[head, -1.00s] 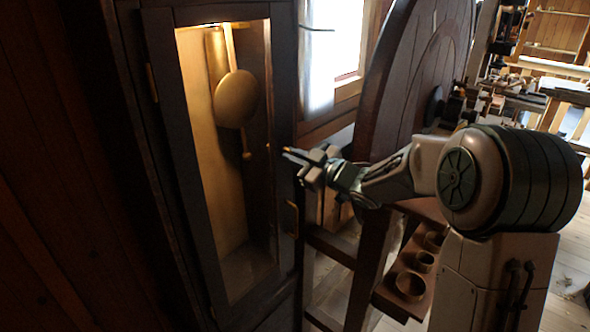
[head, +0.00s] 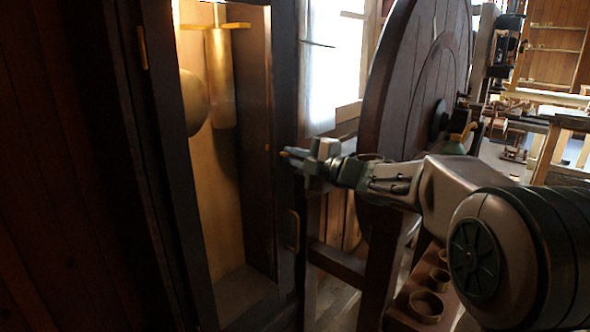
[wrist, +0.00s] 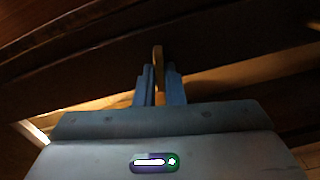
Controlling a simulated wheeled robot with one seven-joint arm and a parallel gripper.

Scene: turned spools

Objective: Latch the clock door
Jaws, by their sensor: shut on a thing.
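The clock door (head: 287,190) is a dark wooden frame around a tall lit opening in the clock case. A brass hinge (head: 142,47) shows on its left side and a small brass handle (head: 293,230) low on its right side. My gripper (head: 290,156) is at the door's right edge, at mid height. In the wrist view my gripper (wrist: 160,85) is shut on a thin brass-coloured latch piece (wrist: 158,60), which stands upright between the fingers against dark wood. Its yellow tip shows in the head view (head: 283,153). I cannot tell whether the door is fully closed.
A brass pendulum bob (head: 194,102) and a brass weight (head: 220,80) hang inside the case. A large wooden wheel (head: 405,110) stands close behind my arm. A shelf with round wooden rings (head: 428,305) lies below it. A bright window (head: 335,70) is behind.

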